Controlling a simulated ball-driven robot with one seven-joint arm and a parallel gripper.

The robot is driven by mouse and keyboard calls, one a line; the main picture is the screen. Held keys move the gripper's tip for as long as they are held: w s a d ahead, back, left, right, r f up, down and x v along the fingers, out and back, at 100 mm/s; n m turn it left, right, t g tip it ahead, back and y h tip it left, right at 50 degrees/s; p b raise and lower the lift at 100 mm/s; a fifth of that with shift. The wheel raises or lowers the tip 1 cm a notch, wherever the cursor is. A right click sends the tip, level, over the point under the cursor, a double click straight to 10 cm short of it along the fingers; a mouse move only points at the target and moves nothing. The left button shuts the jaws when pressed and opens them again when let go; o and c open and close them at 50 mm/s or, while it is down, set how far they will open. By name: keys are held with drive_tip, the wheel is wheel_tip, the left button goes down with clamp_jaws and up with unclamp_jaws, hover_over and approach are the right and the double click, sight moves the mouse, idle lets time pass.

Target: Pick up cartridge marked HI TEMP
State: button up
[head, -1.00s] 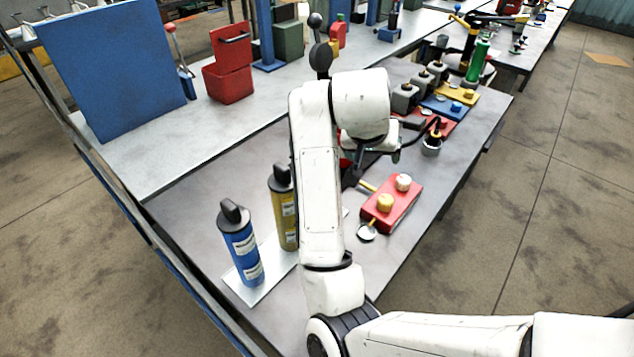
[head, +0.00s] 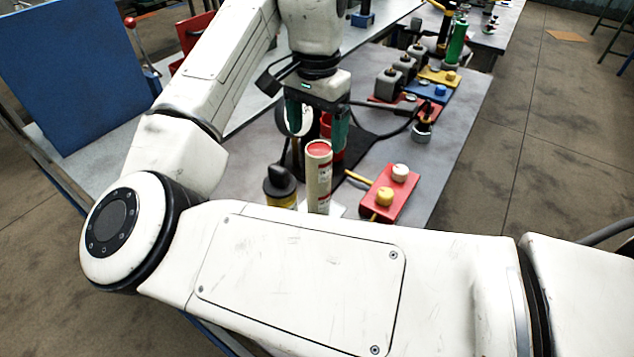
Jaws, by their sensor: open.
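A cream cartridge (head: 318,182) with a red top stands upright on the bench; its small labels are too small to read. Left of it is a yellow cartridge (head: 280,189) with a black cap, its lower part hidden behind my arm. I cannot read HI TEMP on either one. My gripper (head: 317,132) points down with its two dark green fingers apart. In the picture the fingers are just above and around the cream cartridge's top; I cannot tell how far apart in depth they are. A red object shows partly behind the right finger.
A red block (head: 402,209) with white and yellow knobs lies right of the cartridges. Grey boxes (head: 386,85) on coloured plates and a dark hose stand farther back. A blue panel (head: 75,75) is at the left. My arm covers the bench front.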

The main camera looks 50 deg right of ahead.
sight(317, 151)
wheel_tip(317, 151, down, 4)
drive_tip(key=shift+r, duration=0.2)
drive_tip(key=shift+w+d+f+p, duration=0.1)
drive_tip(key=shift+d+f+p, duration=0.1)
drive_tip(key=shift+f, duration=0.65)
drive_tip(key=shift+s+d+f+p, duration=0.1)
drive_tip(key=shift+d+f+p, duration=0.1)
drive_tip(key=shift+f, duration=0.65)
drive_tip(key=shift+w+d+f+p, duration=0.1)
drive_tip(key=shift+d+f+p, duration=0.1)
drive_tip(key=shift+f, duration=0.65)
clamp_jaws()
